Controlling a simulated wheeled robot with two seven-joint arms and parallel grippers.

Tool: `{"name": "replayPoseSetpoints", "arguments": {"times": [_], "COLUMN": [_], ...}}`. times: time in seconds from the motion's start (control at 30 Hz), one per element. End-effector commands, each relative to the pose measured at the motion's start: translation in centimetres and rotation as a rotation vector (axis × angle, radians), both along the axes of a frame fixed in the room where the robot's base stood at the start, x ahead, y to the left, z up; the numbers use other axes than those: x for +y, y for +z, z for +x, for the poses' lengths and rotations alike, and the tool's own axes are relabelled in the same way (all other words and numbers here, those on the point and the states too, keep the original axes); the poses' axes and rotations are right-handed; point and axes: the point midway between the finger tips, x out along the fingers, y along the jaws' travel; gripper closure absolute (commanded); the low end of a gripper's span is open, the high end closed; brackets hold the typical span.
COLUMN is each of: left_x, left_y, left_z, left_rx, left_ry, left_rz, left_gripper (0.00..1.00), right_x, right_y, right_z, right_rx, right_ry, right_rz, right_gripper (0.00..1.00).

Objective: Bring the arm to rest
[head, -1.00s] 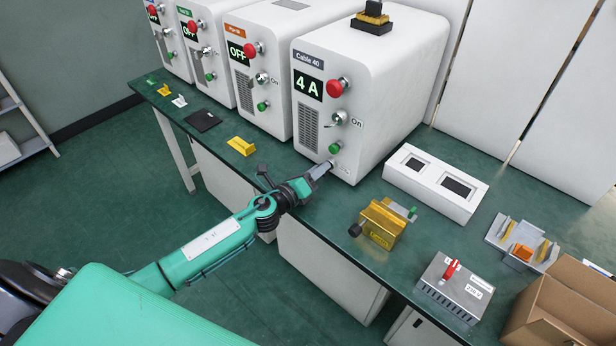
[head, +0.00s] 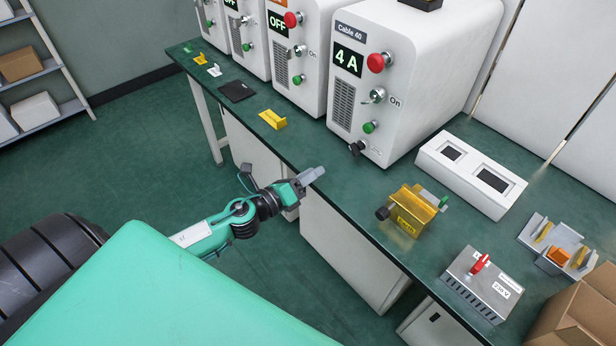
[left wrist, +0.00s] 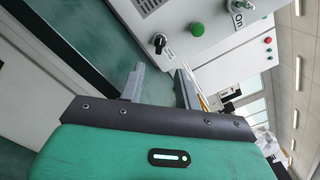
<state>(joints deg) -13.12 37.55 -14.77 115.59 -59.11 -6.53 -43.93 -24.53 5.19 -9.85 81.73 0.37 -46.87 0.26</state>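My left gripper (head: 314,174) is at the front edge of the green bench top, apart from the white machine labelled Cable 40 (head: 425,70). In the left wrist view its two grey fingers (left wrist: 160,82) stand apart with nothing between them. The machine's display reads 4 A. A black knob (head: 357,148) sticks out low on its front; it also shows in the left wrist view (left wrist: 159,43). My left arm (head: 230,225) is bent over the floor in front of the bench. My right gripper is not in view.
On the green bench (head: 340,185) stand a yellow clamp block (head: 412,212), a white box with two dark windows (head: 470,172), a grey box with a red switch (head: 482,282) and a yellow bracket (head: 272,119). A cardboard box (head: 580,310) is at right. Floor at left is clear.

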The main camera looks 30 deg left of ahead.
Motion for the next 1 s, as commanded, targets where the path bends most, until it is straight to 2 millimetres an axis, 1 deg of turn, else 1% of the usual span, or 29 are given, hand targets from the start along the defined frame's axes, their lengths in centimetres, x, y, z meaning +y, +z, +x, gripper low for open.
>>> {"name": "replayPoseSetpoints", "arguments": {"times": [0.13,0.67,0.77,0.83,0.87,0.97,1.0], "left_x": [0.1,0.2,0.4,0.8,1.1,2.3,2.7], "left_y": [0.0,0.1,0.2,0.3,0.3,-0.5,-1.1], "left_z": [-0.4,-0.4,-0.7,-1.1,-1.4,-2.8,-3.7], "left_rx": [-0.001,0.004,0.028,0.067,0.091,0.189,0.236], "left_ry": [-0.001,0.009,0.063,0.142,0.185,0.362,0.436], "left_rz": [0.000,-0.014,-0.102,-0.229,-0.298,-0.565,-0.676], "left_gripper": [0.66,0.66,0.66,0.66,0.66,0.66,0.66], "right_x": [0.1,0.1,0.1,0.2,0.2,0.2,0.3], "right_y": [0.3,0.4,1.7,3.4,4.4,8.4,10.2], "right_z": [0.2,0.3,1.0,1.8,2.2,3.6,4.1], "right_rx": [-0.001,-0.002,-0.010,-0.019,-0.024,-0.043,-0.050], "right_ry": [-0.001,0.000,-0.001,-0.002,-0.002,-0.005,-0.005], "right_rz": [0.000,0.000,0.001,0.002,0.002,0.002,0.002], "right_gripper": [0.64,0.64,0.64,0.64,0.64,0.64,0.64]}}
